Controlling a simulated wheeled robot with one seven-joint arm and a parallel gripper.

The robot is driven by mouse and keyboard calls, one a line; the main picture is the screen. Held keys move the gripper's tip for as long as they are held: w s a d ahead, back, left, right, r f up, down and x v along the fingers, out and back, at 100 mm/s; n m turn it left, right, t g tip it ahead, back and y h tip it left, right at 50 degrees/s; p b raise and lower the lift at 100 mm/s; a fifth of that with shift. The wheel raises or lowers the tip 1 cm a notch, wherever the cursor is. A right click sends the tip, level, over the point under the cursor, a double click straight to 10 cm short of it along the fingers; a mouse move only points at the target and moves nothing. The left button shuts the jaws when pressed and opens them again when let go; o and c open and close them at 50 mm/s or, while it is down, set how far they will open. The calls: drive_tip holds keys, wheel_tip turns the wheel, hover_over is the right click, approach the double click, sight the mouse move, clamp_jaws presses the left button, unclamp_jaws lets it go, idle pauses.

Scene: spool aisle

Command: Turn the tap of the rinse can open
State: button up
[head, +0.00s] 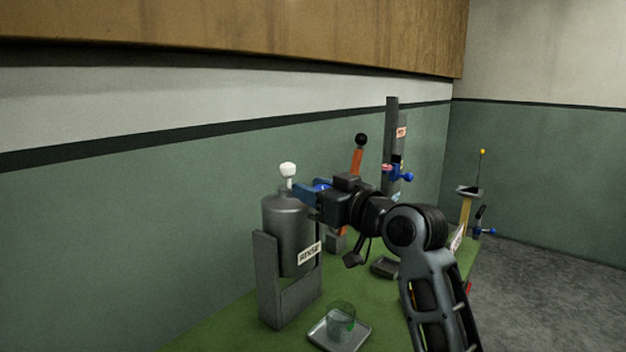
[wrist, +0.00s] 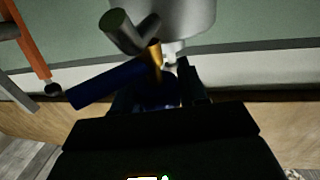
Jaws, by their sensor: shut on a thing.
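The rinse can (head: 288,225) is a grey cylinder in a grey stand, with a white knob on top and a "RINSE" label low on its side. Its tap (wrist: 155,62) shows in the wrist view as a brass stem with a blue lever (wrist: 105,86) and a grey spout-like piece beside it. My gripper (head: 314,194) is at the upper right side of the can, shut on the blue lever. In the wrist view my gripper (wrist: 160,90) has a jaw on either side of the lever's near end. The dark jaws and my wrist hide part of the tap.
A clear greenish glass (head: 341,320) stands on a small grey tray (head: 318,332) in front of the can. Behind my wrist are an orange lever (head: 357,162) with a black knob and a grey post (head: 391,130) with a blue valve.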

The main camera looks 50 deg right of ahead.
drive_tip(key=m+h+p, duration=0.1)
drive_tip(key=h, duration=0.1)
drive_tip(key=m+g+h+p, duration=0.1)
drive_tip(key=h, duration=0.1)
drive_tip(key=shift+d+r+m+p, duration=0.1)
drive_tip(key=shift+r+m+p, duration=0.1)
drive_tip(key=shift+m+p, duration=0.15)
drive_tip(key=shift+s+d+f+m+g+h+p, duration=0.1)
drive_tip(key=shift+d+m+g+h+p, duration=0.1)
drive_tip(key=shift+m+g+h, duration=0.6)
drive_tip(key=shift+s+d+m+g+h+p, duration=0.15)
drive_tip(key=shift+m+g+h, duration=0.25)
drive_tip(key=shift+m+h, duration=0.65)
drive_tip(key=shift+w+h, duration=0.1)
drive_tip(key=shift+h, duration=0.45)
drive_tip(key=o, duration=1)
drive_tip(key=shift+f, duration=0.1)
drive_tip(key=shift+c, duration=0.2)
drive_tip(key=shift+s+a+f, duration=0.1)
drive_tip(key=shift+s+a, duration=0.2)
drive_tip(key=shift+s, duration=0.1)
drive_tip(key=b+v, duration=0.1)
drive_tip(key=v, duration=0.6)
drive_tip(key=shift+r+b, duration=0.2)
drive_tip(key=shift+b, duration=0.1)
